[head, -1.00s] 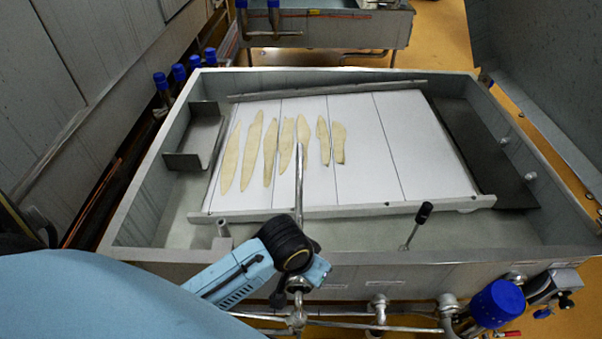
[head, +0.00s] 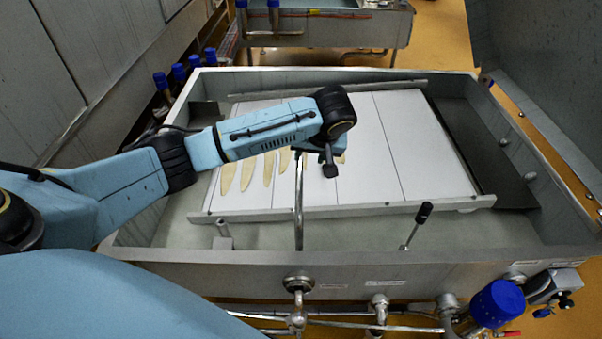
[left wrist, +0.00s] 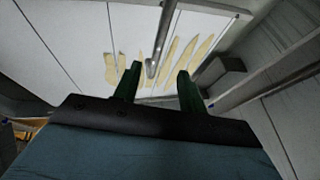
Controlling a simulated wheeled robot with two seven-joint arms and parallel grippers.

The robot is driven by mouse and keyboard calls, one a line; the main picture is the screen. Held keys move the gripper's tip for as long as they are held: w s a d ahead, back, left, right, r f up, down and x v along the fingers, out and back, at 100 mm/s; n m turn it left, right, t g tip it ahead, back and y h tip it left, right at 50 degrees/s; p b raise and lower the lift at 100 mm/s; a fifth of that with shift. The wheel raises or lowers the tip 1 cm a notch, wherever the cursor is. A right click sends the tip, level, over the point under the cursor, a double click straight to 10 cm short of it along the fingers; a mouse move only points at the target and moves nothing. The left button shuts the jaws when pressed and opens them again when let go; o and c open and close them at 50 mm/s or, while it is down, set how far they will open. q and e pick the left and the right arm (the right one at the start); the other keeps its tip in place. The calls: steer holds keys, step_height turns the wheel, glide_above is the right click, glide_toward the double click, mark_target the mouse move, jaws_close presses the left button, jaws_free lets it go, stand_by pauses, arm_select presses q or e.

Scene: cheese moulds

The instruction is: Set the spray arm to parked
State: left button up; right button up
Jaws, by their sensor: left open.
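The spray arm, a thin chrome pipe (head: 299,205), rises from the fitting on the vat's front wall and reaches over the white boards. Its upper end is hidden by my left arm in the head view. In the left wrist view the pipe (left wrist: 161,38) comes down between the green fingers, its bent end just beyond them. My left gripper (left wrist: 157,80) is open around the pipe's line; I cannot tell whether it touches. In the head view the left hand is above the boards, its fingers mostly hidden. My right gripper is not in view.
The steel vat (head: 180,258) holds white boards (head: 415,150) with several pale strips (head: 248,173). A short grey post (head: 223,236) stands inside the front left. A black-knobbed lever (head: 423,213) stands at the front right. A blue-capped valve (head: 497,304) sits outside the front wall.

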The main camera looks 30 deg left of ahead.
mark_target(300, 175)
arm_select(q)
steer(key=b+x, duration=0.2)
steer(key=x, duration=1.1)
steer(key=shift+s, duration=0.1)
jaws_close()
